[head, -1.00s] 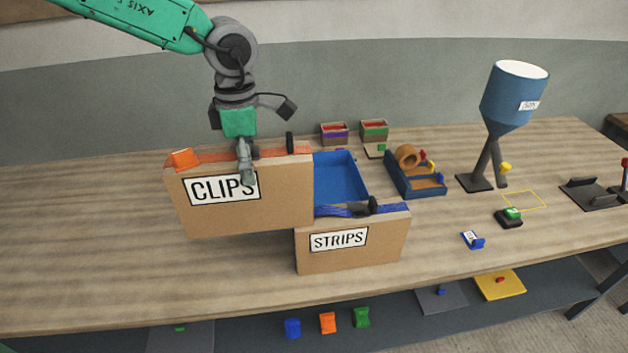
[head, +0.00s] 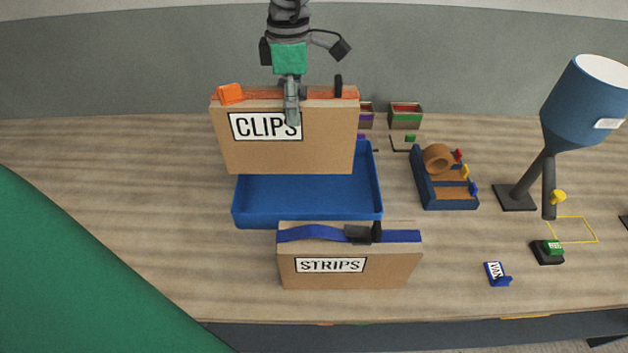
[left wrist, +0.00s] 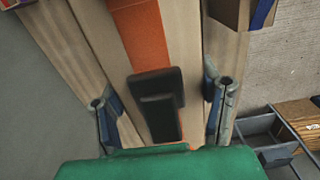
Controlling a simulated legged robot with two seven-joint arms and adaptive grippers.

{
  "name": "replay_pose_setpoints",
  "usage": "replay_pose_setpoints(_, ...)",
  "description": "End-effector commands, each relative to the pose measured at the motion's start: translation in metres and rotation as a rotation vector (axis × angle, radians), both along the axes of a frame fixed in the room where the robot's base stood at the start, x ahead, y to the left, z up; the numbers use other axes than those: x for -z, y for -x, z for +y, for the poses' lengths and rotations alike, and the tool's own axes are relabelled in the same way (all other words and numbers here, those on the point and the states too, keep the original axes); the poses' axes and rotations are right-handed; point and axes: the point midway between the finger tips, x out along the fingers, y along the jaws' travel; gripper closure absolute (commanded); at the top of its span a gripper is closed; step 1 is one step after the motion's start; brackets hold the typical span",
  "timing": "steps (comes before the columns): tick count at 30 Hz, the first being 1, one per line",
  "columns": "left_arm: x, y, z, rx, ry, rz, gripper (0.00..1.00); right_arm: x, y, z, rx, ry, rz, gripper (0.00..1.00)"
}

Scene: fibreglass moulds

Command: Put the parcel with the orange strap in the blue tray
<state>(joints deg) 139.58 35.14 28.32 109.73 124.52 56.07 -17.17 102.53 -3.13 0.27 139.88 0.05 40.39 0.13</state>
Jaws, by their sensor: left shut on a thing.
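The parcel with the orange strap (head: 300,152) is labelled CLIPS. My left gripper (head: 291,108) is shut on its top and holds it upright. In the head view the parcel appears above the back part of the blue tray (head: 308,202), hiding the tray's back left. In the left wrist view the orange strap (left wrist: 139,40) and its dark buckle (left wrist: 157,105) lie between the fingers of my left gripper (left wrist: 165,100). The visible tray floor is empty. My right gripper is not in view.
A parcel with a blue strap, labelled STRIPS (head: 350,265), stands in front of the tray. Small boxes (head: 405,115) stand behind. Bare table lies left of the tray.

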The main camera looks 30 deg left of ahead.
Motion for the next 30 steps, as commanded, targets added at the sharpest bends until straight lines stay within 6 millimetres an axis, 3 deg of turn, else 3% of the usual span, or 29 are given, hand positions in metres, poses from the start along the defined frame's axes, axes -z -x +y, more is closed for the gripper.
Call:
replay_pose_setpoints(11, 0.021, 0.001, 0.000, 0.000, 0.001, -0.003, 0.92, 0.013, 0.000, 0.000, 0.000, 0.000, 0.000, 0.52)
replay_pose_setpoints(24, 0.063, -0.001, 0.000, 0.001, 0.000, -0.001, 0.92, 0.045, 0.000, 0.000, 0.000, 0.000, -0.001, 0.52)
replay_pose_setpoints(30, 0.076, 0.000, 0.000, 0.001, -0.001, 0.001, 0.92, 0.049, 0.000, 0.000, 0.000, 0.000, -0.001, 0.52)
